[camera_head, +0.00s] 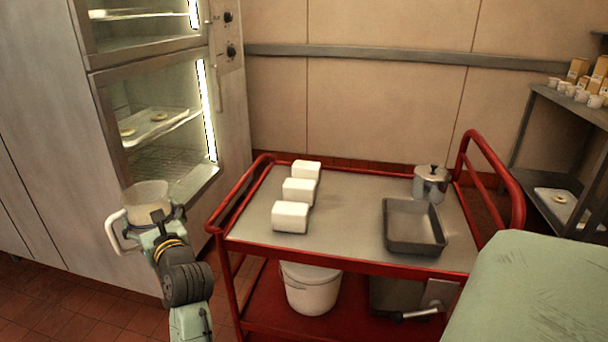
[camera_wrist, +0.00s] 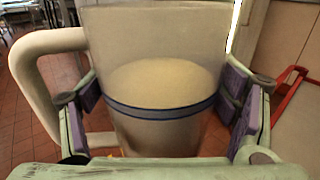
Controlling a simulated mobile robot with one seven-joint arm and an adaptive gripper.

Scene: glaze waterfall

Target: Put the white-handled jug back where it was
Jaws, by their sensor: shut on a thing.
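The white-handled jug (camera_head: 149,196) is a clear vessel with a large white handle, held up in the air left of the red trolley in the head view. In the wrist view the jug (camera_wrist: 165,110) fills the middle, upright, with a blue band around it and a pale cream content. Its handle is on the left. My gripper (camera_head: 160,222) is shut on the jug, and its purple-padded fingers (camera_wrist: 165,100) press on both sides of the body. The jug's base is hidden by my gripper.
The red trolley (camera_head: 335,258) carries several things: white blocks (camera_head: 298,190), a grey tray (camera_head: 413,227) and a lidded metal pot (camera_head: 431,184). A white bucket (camera_head: 311,289) is on its lower shelf. A lit oven cabinet (camera_head: 160,120) stands behind the jug. The trolley top's front middle is clear.

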